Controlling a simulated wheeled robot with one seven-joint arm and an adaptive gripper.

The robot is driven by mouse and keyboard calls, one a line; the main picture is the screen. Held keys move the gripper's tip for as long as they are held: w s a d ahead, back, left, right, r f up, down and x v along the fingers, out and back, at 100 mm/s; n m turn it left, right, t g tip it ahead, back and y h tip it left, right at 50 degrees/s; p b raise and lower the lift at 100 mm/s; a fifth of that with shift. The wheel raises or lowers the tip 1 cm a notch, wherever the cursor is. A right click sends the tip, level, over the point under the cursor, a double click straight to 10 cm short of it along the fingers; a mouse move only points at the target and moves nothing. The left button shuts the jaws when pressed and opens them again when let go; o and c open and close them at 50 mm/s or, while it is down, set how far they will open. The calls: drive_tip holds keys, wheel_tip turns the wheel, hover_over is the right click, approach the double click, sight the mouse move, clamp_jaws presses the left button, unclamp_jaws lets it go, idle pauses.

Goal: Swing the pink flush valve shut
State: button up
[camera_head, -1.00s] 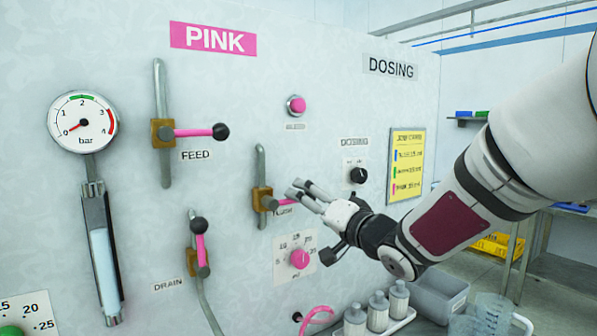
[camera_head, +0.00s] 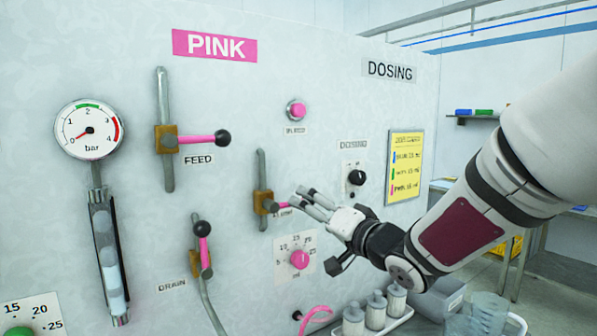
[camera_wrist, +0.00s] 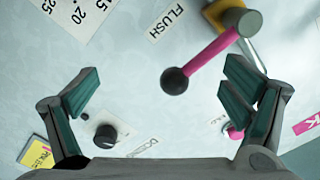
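The flush valve has a brass body (camera_head: 264,203) on a grey vertical pipe. Its pink lever (camera_head: 283,206) sticks out to the right, crosswise to the pipe. My gripper (camera_head: 304,198) is at the lever's outer end; its fingers hide the tip in the head view. In the wrist view the brass body (camera_wrist: 218,14), pink lever (camera_wrist: 213,54) and black ball end (camera_wrist: 174,80) show beside the FLUSH label. My gripper (camera_wrist: 162,98) is open, with fingers wide apart. The ball appears between them, slightly nearer the right finger; no contact is visible.
The feed valve (camera_head: 166,139) and drain valve (camera_head: 203,262) are to the left on the same panel. A pink bleed button (camera_head: 297,111), a black dosing knob (camera_head: 357,178) and a pink dial (camera_head: 299,259) surround the gripper. White bottles (camera_head: 375,311) stand below.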

drive_tip(key=p+v, duration=0.2)
drive_tip(key=v, duration=0.4)
drive_tip(key=shift+r, duration=0.2)
drive_tip(key=shift+d, duration=0.1)
drive_tip(key=s+d+f+g+h, duration=0.1)
drive_tip(key=s+d+g+h, duration=0.2)
drive_tip(key=s+d+h, duration=0.85)
drive_tip(key=s+d+f+n+g, duration=0.1)
drive_tip(key=s+f+g, duration=0.1)
drive_tip(key=s, duration=0.8)
drive_tip(key=s+f+n+g+y, duration=0.1)
drive_tip(key=s+f+g, duration=0.2)
drive_tip(key=s, duration=0.7)
drive_tip(key=shift+s+d+f+g, duration=0.3)
drive_tip(key=shift+d+f+g, duration=0.1)
drive_tip(key=shift+g, duration=0.6)
drive_tip(key=shift+w+r, duration=0.1)
